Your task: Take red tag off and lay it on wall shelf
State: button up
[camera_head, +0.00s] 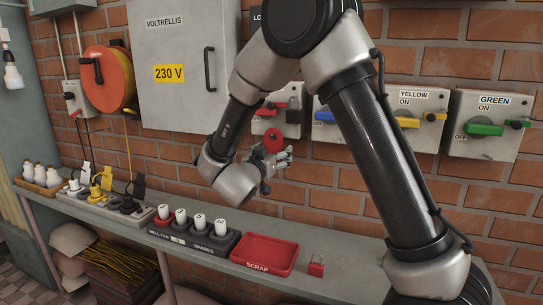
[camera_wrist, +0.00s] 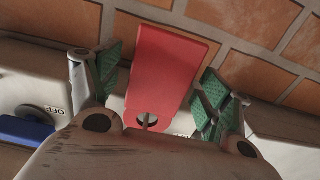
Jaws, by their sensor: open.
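The red tag (camera_wrist: 168,65) hangs in front of the wall in the wrist view, a flat red plate with a hole at its lower end and a thin metal piece through it. My gripper (camera_wrist: 157,90) is open, its green-padded fingers on either side of the tag with gaps visible. In the head view my gripper (camera_head: 277,163) is at the red-marked switch box, beside a red piece (camera_head: 273,139) that looks like the tag. The arm hides part of that box. The wall shelf (camera_head: 345,272) runs below along the brick wall.
On the shelf stand a red scrap tray (camera_head: 263,254), a small red padlock-like item (camera_head: 316,266), a spares rack (camera_head: 190,238) and a plug strip (camera_head: 105,204). Yellow (camera_head: 416,118) and green (camera_head: 487,127) switch boxes are right. The shelf right of the tray is mostly bare.

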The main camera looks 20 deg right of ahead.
aim_at(273, 151)
jog(key=shift+c, duration=0.4)
jog(key=c, duration=1)
jog(key=shift+c, duration=0.2)
jog(key=shift+r, duration=0.25)
jog(key=shift+r+v, duration=0.2)
jog(key=shift+v, duration=2.8)
